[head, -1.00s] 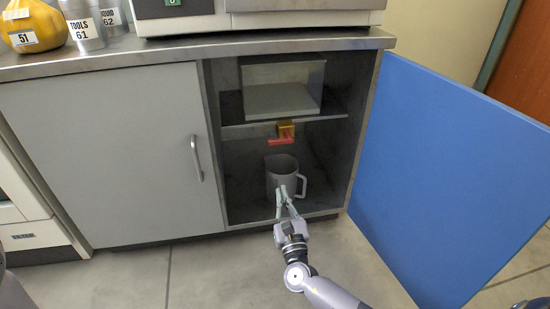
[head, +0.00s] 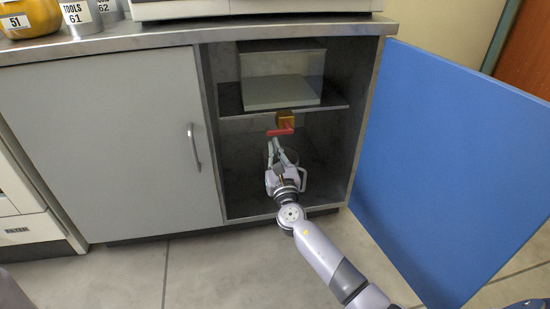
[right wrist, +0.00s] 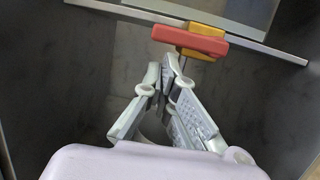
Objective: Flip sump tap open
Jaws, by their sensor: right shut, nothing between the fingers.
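The sump tap has a red lever (head: 280,131) on a brass body (head: 286,118), under the shelf inside the open cabinet. The lever lies roughly level across the body. In the right wrist view the red lever (right wrist: 190,41) is just beyond my fingertips, with the yellow brass body (right wrist: 206,30) behind it. My right gripper (head: 277,142) is shut and empty, just below the lever; it also shows in the right wrist view (right wrist: 166,72). A gap seems to remain between fingertips and lever, though contact is hard to judge. My left gripper is not in view.
A grey jug stands below the tap, mostly hidden by my right gripper. The shelf (head: 232,103) holds a pale box-like tank (head: 282,90). The blue door (head: 440,160) stands open at the right; the grey door (head: 105,145) at the left is closed.

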